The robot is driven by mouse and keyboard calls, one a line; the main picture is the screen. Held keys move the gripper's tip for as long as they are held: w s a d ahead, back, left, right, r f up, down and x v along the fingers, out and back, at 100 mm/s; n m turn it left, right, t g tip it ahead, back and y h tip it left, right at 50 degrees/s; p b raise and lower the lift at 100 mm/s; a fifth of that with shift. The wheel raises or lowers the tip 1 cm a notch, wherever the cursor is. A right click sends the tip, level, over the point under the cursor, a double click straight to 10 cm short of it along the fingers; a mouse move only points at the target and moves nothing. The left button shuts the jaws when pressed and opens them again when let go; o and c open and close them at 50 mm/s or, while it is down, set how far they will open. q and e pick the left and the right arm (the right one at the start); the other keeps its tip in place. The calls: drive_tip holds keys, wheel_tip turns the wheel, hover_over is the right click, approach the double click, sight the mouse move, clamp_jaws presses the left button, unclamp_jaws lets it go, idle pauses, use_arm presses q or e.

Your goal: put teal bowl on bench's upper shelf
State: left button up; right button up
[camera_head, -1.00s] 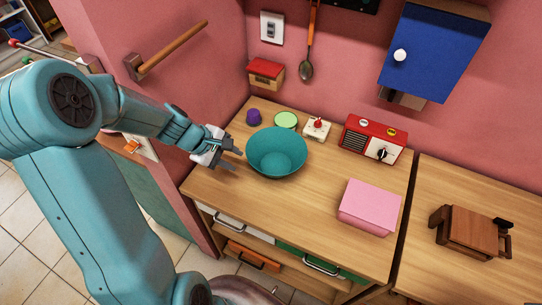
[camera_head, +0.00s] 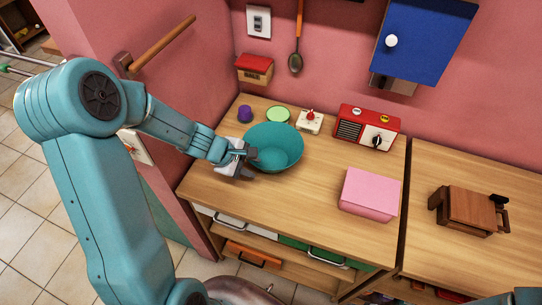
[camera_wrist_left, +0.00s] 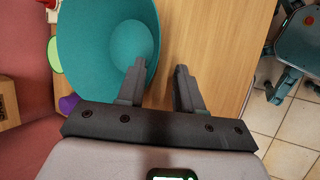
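The teal bowl (camera_head: 275,147) stands upright and empty on the wooden bench top (camera_head: 310,190). My left gripper (camera_head: 250,163) is at the bowl's near left side. In the left wrist view its two fingers (camera_wrist_left: 160,85) are open and apart. One finger overlaps the bowl (camera_wrist_left: 100,50) near its rim, the other is outside over the bench wood, so the rim lies between them. Whether either finger touches the bowl I cannot tell. Under the bench top a wooden shelf board (camera_head: 285,280) shows at the front; its depth is hidden. My right gripper is not in view.
A purple cup (camera_head: 245,114), a green disc (camera_head: 278,115), a small white item with a red top (camera_head: 310,122) and a red radio (camera_head: 366,128) stand behind the bowl. A pink box (camera_head: 369,194) is at the right. Bare wood lies between bowl and box.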

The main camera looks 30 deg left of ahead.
sight(262, 168)
use_arm(q)
drive_tip(key=shift+w+d+f, duration=0.1)
drive_tip(key=shift+d+f, duration=0.1)
drive_tip(key=x, duration=0.2)
drive_tip(key=b+x, duration=0.1)
drive_tip(key=x, duration=0.2)
drive_tip(key=shift+w+a+r, duration=0.1)
drive_tip(key=shift+w+a, duration=0.05)
drive_tip(key=shift+w, duration=0.3)
drive_tip(key=shift+s+r, duration=0.15)
drive_tip(key=shift+r, duration=0.05)
drive_tip(key=shift+f, duration=0.1)
clamp_jaws()
